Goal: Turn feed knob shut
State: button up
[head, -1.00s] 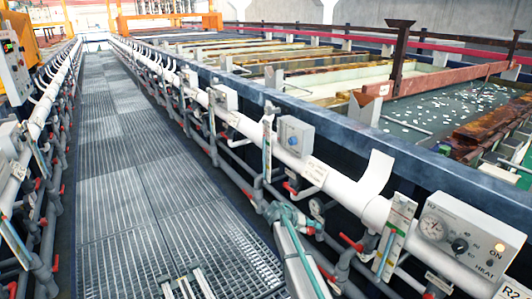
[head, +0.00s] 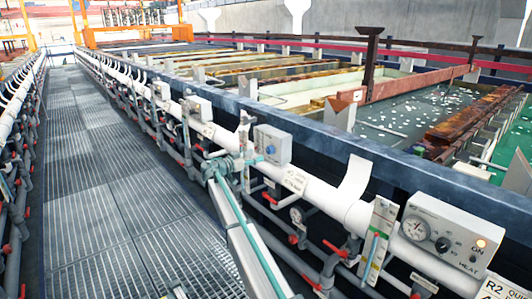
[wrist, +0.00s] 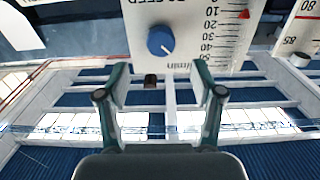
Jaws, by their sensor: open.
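In the wrist view a round blue knob (wrist: 160,41) sits on a white panel (wrist: 195,15) with upside-down lettering and a scale with a red marker. My gripper (wrist: 160,95) is open and empty, its two fingers spread below the knob, apart from it. In the head view my gripper (head: 236,163) is at the pipe rail, just left of a grey box with a blue knob (head: 270,150). I cannot tell whether this is the same knob. The arm hides part of the rail there.
A white pipe (head: 330,200) with red-handled valves runs along the tanks. A heat control box (head: 445,235) and a gauge strip (head: 377,243) stand at the right. The grating walkway (head: 110,200) on the left is clear.

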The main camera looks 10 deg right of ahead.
aim_at(268, 151)
jog(key=x, duration=0.7)
jog(key=shift+w+d+p, duration=0.15)
jog(key=shift+p, duration=0.2)
jog(key=c, duration=1.1)
jog(key=shift+f, duration=0.1)
jog(key=shift+c, duration=0.2)
jog(key=shift+n, duration=0.3)
